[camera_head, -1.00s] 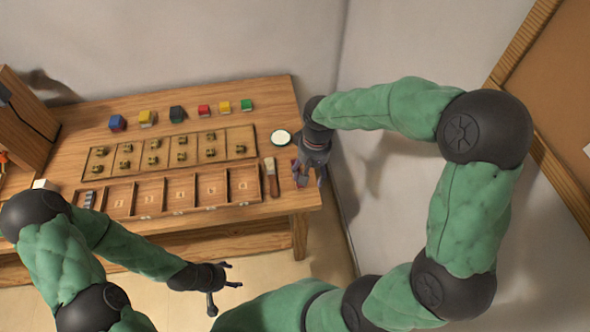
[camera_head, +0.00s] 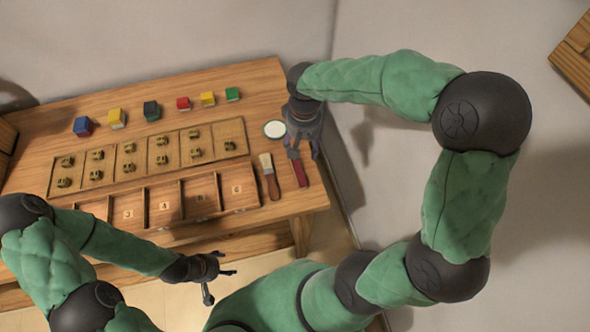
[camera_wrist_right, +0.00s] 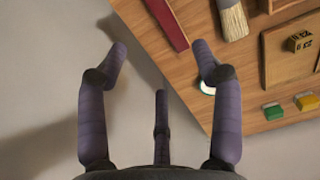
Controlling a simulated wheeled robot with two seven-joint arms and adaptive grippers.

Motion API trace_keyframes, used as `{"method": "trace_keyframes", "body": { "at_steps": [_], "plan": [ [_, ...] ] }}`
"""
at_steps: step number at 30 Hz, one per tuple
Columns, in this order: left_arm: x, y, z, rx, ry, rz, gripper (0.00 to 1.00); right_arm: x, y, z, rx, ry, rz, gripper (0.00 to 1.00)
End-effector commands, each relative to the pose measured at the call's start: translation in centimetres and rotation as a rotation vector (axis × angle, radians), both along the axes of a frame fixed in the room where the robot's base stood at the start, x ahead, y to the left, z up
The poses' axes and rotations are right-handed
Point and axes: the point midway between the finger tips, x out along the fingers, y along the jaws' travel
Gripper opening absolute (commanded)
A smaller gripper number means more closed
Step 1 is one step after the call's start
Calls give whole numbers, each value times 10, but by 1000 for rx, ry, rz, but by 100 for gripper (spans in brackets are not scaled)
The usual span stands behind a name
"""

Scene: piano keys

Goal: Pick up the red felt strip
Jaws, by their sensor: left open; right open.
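The red felt strip (camera_head: 299,168) lies on the table near its right end, just right of a brush. It also shows at the top of the right wrist view (camera_wrist_right: 167,23). My right gripper (camera_head: 303,148) is open and empty, with its fingers at the far end of the strip. In the right wrist view, its spread fingers (camera_wrist_right: 160,52) have nothing between them, and the strip lies beyond the fingertips. Whether a finger touches the strip is unclear. My left gripper (camera_head: 228,266) is open and empty in front of the table's front edge.
The brush (camera_head: 269,178) lies close left of the strip. A round white-topped dish (camera_head: 275,129) stands beside the right gripper. A wooden tray (camera_head: 232,123) with small brass-coloured pieces, a numbered compartment tray (camera_head: 258,205) and several coloured blocks (camera_head: 152,110) lie further left. The wall is close on the right.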

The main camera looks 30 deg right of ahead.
Motion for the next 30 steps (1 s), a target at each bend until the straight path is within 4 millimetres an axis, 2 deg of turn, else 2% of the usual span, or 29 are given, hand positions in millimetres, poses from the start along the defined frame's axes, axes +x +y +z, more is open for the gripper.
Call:
{"method": "trace_keyframes", "body": {
  "at_steps": [1,8,15,23,30],
  "plan": [
    [0,0,-7,0,0,0,65,0,0,-7,0,0,0,66],
    [0,0,-13,0,0,0,65,0,0,-23,0,2,-1,66],
    [0,0,-26,0,0,0,65,0,1,-58,0,2,0,66],
    [0,0,-34,0,0,0,65,0,2,-74,0,0,1,66],
    [0,0,-53,0,0,0,65,-2,5,-107,1,2,-1,66]
  ]
}}
